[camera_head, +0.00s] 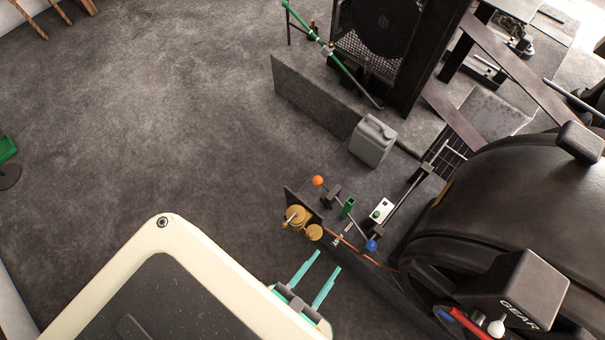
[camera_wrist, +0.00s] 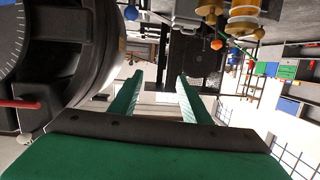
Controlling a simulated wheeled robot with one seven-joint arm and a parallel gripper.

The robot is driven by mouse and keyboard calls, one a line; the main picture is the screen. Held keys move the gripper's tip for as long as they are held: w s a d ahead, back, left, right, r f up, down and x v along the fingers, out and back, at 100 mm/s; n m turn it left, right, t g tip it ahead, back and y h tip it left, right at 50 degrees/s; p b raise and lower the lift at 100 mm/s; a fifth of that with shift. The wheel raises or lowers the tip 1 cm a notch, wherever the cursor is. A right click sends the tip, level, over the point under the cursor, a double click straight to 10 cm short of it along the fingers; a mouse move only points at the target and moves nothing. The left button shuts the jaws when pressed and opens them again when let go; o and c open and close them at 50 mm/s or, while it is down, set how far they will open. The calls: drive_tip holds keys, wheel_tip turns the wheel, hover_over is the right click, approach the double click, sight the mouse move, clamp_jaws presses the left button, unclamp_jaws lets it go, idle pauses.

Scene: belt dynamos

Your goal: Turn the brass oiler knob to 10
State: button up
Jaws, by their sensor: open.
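The brass oiler (camera_head: 296,215) stands at the front of the machine's base in the head view, with a smaller brass part (camera_head: 314,232) beside it. In the wrist view the oiler (camera_wrist: 246,14) is at the top right, cut off by the frame edge, with a glassy amber body. The number that its knob is set to cannot be read. My gripper (camera_head: 328,260) has two teal fingers, open and empty, just below and right of the oiler in the head view. In the wrist view the gripper (camera_wrist: 160,75) points past the oiler, which lies to the right of both fingers, apart from them.
Close by are an orange ball-ended lever (camera_head: 317,180), a blue ball (camera_head: 371,245), a green handle (camera_head: 347,208) and a white switch box (camera_head: 382,210). A grey can (camera_head: 372,141) stands behind. The large dark machine (camera_head: 520,200) fills the right.

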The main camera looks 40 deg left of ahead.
drive_tip(key=s+a+f+g+h, duration=0.1)
drive_tip(key=a+f, duration=0.5)
drive_tip(key=f, duration=0.4)
drive_tip(key=a+f, duration=0.6)
drive_tip(key=f, duration=0.4)
drive_tip(key=s+a+f+g+h, duration=0.1)
drive_tip(key=a+f, duration=0.5)
drive_tip(key=f, duration=0.4)
drive_tip(key=x, duration=1.1)
drive_tip(key=shift+w+n, duration=0.2)
drive_tip(key=shift+n, duration=0.1)
drive_tip(key=shift+s+f, duration=0.1)
drive_tip(key=shift+c, duration=0.3)
drive_tip(key=c, duration=1)
